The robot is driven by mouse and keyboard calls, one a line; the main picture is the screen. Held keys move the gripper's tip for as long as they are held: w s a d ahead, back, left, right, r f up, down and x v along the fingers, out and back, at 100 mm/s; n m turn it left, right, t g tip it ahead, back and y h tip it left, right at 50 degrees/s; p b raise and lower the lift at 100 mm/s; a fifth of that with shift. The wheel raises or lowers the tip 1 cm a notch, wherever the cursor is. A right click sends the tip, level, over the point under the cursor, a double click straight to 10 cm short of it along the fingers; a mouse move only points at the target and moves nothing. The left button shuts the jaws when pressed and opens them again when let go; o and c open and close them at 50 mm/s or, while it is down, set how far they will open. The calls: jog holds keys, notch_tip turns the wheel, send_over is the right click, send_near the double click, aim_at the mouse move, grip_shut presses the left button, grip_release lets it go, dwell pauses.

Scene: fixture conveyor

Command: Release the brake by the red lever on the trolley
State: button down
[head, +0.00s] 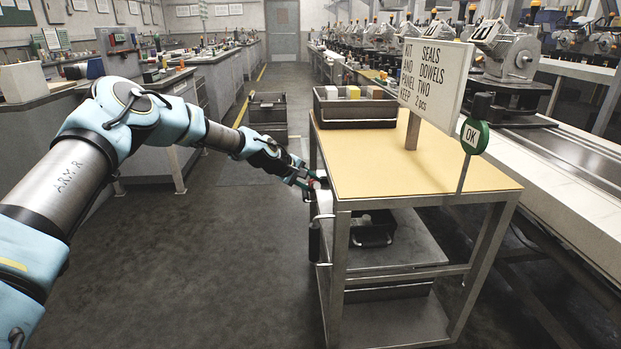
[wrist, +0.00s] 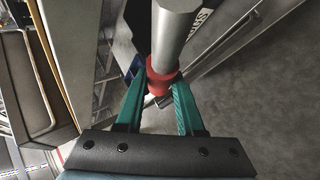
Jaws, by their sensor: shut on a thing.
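The trolley (head: 420,178) has a tan top and a grey metal frame, and stands right of centre in the head view. The red lever (wrist: 158,80) shows in the wrist view as a red sleeve at the end of a thick grey bar. In the head view only a small bit of red shows at the trolley's left side, mostly hidden by my gripper (head: 308,183). In the wrist view the green fingers of my gripper (wrist: 159,86) are on either side of the red part, shut on it.
A conveyor (head: 560,165) runs along the right. The floor at left is clear.

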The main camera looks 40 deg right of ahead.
jog(key=shift+f, duration=0.25)
jog(key=shift+a+f, duration=0.1)
dwell(0.3)
jog(key=c, duration=0.5)
grip_release()
jog(key=b+v, duration=0.1)
jog(key=v, duration=0.9)
jog(key=shift+w+a+r, duration=0.1)
jog(key=shift+r, duration=0.35)
jog(key=shift+a+y, duration=0.1)
jog(key=shift+y, duration=0.2)
